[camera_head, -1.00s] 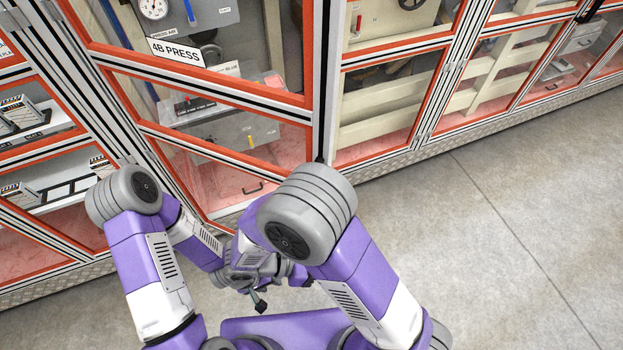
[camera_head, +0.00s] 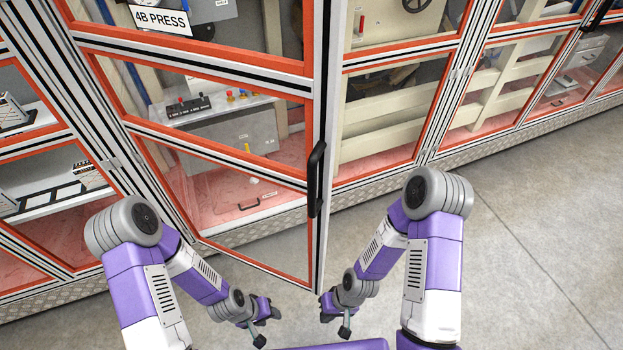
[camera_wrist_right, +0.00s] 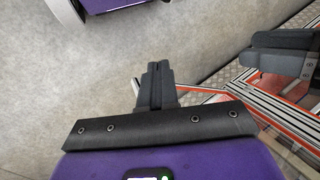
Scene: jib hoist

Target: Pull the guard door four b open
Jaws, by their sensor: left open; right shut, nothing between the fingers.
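The guard door four b (camera_head: 205,150), with orange-edged aluminium framing and clear panels, carries a "4B PRESS" label. It stands partly open, its lower free corner out over the floor in front of the sill. Its black upright handle (camera_head: 315,180) is on the free edge at right. My left gripper (camera_head: 272,311) is open and empty, low in front of the door's bottom edge. My right gripper (camera_head: 328,306) is shut and empty, just right of the door's lower corner. Its closed fingers (camera_wrist_right: 155,85) show in the right wrist view. Neither gripper touches the handle.
Other guard panels (camera_head: 380,120) line up to the right, with another black handle (camera_head: 597,14) at far right. A control box with buttons (camera_head: 215,105) sits behind the door. Shelves (camera_head: 60,195) stand behind panels at left. The floor (camera_head: 530,220) at right is clear.

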